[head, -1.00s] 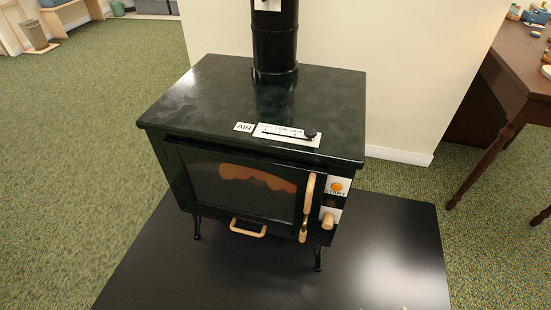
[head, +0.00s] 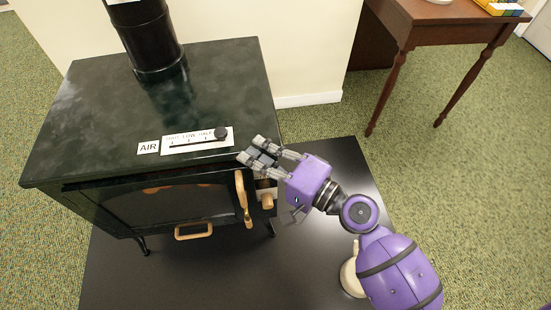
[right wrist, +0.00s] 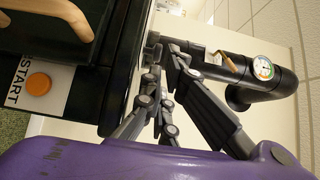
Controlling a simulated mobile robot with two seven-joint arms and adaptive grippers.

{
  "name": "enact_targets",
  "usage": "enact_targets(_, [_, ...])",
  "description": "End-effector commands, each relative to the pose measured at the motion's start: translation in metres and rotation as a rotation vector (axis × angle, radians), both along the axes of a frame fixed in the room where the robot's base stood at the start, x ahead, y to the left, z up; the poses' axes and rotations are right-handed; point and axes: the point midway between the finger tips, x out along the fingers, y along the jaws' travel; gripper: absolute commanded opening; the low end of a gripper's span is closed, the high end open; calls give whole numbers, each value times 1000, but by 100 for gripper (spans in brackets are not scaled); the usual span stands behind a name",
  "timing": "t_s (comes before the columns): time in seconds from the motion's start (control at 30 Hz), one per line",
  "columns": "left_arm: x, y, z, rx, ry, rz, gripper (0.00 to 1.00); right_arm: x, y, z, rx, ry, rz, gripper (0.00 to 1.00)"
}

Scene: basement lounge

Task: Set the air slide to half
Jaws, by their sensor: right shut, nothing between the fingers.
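The air slide is a white plate (head: 180,145) on the front of the dark stove top, beside an "AIR" label (head: 148,147). Its dark round knob (head: 221,133) sits at the right end of the slot, past the small printed words. My right gripper (head: 250,149) is shut and empty, over the stove's front right corner, right of the knob and apart from it in the head view. In the right wrist view its fingers (right wrist: 158,95) reach along the stove edge; a dark shape near the tips may be the knob. My left gripper is not in view.
The stove (head: 100,130) has a black flue pipe (head: 150,40) at the back. A wooden table (head: 440,14) stands at the right.

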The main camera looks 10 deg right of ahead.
Motion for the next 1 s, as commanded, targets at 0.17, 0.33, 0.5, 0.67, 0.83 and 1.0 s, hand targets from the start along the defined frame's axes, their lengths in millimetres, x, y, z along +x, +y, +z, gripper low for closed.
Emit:
enact_targets(0.17, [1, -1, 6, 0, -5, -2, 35, 24, 24, 2, 2, -1, 0, 0])
enact_targets(0.33, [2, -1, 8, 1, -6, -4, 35, 37, 37, 0, 1, 0, -1, 0])
enact_targets(0.5, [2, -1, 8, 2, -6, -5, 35, 41, 41, 0, 0, 0, 0, 0])
enact_targets(0.67, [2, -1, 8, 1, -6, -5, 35, 41, 42, -1, 0, 0, 0, 0])
enact_targets(0.83, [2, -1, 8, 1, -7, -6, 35, 41, 43, 0, 0, 0, 0, 0])
enact_targets(1.0, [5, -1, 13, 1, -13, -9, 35, 41, 65, 0, 1, 1, 1, 0])
